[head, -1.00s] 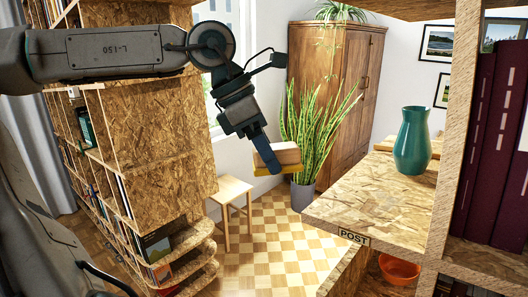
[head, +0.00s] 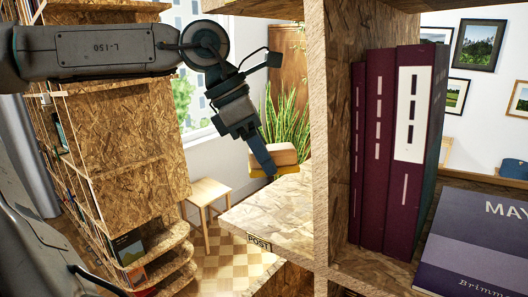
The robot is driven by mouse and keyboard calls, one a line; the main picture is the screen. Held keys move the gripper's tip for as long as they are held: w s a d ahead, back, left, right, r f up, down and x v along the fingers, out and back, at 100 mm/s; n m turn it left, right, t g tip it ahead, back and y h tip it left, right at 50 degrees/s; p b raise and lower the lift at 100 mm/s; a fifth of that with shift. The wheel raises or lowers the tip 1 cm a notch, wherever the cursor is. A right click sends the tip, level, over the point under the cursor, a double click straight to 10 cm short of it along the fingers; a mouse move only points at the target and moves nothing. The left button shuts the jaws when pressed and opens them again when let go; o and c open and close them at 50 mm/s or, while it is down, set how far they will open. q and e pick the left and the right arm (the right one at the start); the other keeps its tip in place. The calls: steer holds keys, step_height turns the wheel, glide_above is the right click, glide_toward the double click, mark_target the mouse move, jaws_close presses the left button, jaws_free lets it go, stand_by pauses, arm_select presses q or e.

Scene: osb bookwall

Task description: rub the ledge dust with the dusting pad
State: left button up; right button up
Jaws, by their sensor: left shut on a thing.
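My left gripper (head: 263,160) is shut on the dusting pad (head: 284,156), a tan block with a yellow underside. The pad appears just above the far end of the OSB ledge (head: 268,216), which carries a POST label. I cannot tell whether the pad touches the ledge. No dust can be made out on the part of the ledge that shows. My right gripper is not in view.
The OSB upright (head: 320,130) stands right of the pad. Maroon binders (head: 377,150) and a large purple book (head: 475,245) fill the shelf to its right. A bookcase (head: 120,150) stands left, with a wooden stool (head: 208,192) and open floor between.

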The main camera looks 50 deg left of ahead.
mark_target(281, 210)
arm_select(q)
steer(key=shift+w+d, duration=0.5)
steer(key=shift+d, duration=0.1)
steer(key=shift+f, duration=0.3)
steer(key=f, duration=0.3)
steer(key=shift+s+a+f, duration=0.15)
steer(key=shift+s+a, duration=0.1)
steer(key=shift+s, duration=0.15)
steer(key=shift+x, duration=1.05)
steer(key=shift+f, duration=0.1)
steer(key=shift+s, duration=0.1)
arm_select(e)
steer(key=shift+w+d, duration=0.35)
arm_select(q)
steer(key=shift+s+a, duration=0.1)
steer(key=shift+a, duration=0.05)
